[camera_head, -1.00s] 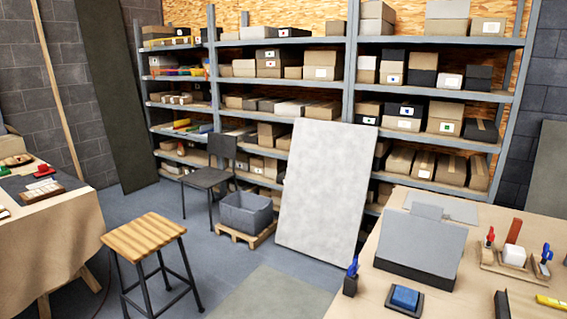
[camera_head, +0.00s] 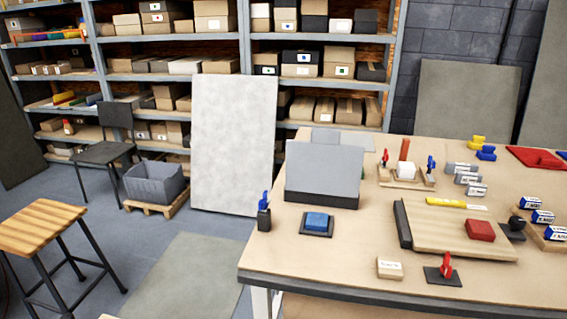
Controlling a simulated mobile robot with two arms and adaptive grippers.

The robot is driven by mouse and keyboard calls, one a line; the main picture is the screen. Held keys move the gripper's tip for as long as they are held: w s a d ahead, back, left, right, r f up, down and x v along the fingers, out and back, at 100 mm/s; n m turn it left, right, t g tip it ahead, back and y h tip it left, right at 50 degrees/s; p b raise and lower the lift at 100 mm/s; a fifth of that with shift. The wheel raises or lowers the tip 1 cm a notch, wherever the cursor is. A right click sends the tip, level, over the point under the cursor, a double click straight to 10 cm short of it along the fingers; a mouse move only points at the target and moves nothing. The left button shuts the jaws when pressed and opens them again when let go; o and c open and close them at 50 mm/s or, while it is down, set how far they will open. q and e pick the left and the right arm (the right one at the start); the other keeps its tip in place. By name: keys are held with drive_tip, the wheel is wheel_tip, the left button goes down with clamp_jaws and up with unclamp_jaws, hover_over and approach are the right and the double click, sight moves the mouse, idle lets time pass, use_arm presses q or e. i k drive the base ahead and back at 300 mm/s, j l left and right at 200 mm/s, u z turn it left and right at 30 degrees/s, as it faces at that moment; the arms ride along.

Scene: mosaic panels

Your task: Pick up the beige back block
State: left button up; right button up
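A small beige block (camera_head: 390,268) with a white label on top lies near the front edge of the light wooden workbench (camera_head: 310,258). The label is too small to read. Another pale, off-white block (camera_head: 406,170) sits farther back on the bench, in a small wooden holder (camera_head: 392,183) between red and blue tools. I cannot tell from the picture which one is the named block. Neither of my grippers is in view.
Around the labelled block are a red clamp on a dark plate (camera_head: 443,275), a board with a red block (camera_head: 480,230) and a blue block on a dark base (camera_head: 317,222). A wooden stool (camera_head: 40,228) and a grey bin (camera_head: 153,182) stand left. Floor before the bench is open.

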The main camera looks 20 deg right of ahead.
sight(390, 268)
drive_tip(key=z, duration=1.35)
